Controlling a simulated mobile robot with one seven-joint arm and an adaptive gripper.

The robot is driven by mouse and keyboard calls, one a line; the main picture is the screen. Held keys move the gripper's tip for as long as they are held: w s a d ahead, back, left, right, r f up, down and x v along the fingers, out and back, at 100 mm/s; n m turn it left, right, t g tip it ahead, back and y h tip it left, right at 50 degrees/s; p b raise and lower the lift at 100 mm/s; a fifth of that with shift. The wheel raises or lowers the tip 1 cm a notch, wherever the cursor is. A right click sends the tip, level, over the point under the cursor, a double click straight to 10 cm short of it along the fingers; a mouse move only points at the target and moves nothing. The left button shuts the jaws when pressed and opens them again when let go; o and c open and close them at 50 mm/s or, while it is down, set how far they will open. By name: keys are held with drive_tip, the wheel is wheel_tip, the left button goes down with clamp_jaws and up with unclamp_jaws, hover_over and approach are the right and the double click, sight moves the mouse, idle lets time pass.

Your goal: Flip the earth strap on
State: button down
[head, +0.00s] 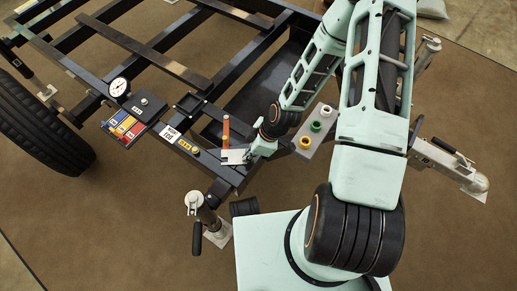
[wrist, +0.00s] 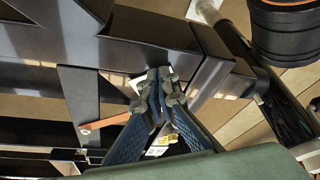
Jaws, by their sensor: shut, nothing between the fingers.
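A copper-orange bar (head: 226,130), which may be the earth strap, stands out from the black frame in the head view, beside a pale plate (head: 236,157). An orange bar also shows in the wrist view (wrist: 104,122), left of my fingers, its right end partly hidden. My gripper (wrist: 164,82) is shut and empty, its fingertips close to a dark beam and a small pale piece. I cannot tell whether they touch. In the head view my gripper is just right of the orange bar, its fingertips not clear. The strap's on or off position cannot be read.
A grey box with round buttons (head: 316,130) is right of my gripper. A gauge (head: 119,87), a blue, yellow and red panel (head: 126,126) and a white sign (head: 169,134) sit on the left of the black frame. A jack stand (head: 205,215) stands in front.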

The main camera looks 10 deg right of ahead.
sight(237, 162)
drive_tip(key=shift+s+a+f, duration=0.1)
drive_tip(key=shift+s+a, duration=0.1)
drive_tip(key=shift+a, duration=0.35)
drive_tip(key=shift+s+a+b, duration=0.2)
drive_tip(key=shift+a+b, duration=0.1)
drive_tip(key=shift+a, duration=0.8)
drive_tip(key=shift+d, duration=0.15)
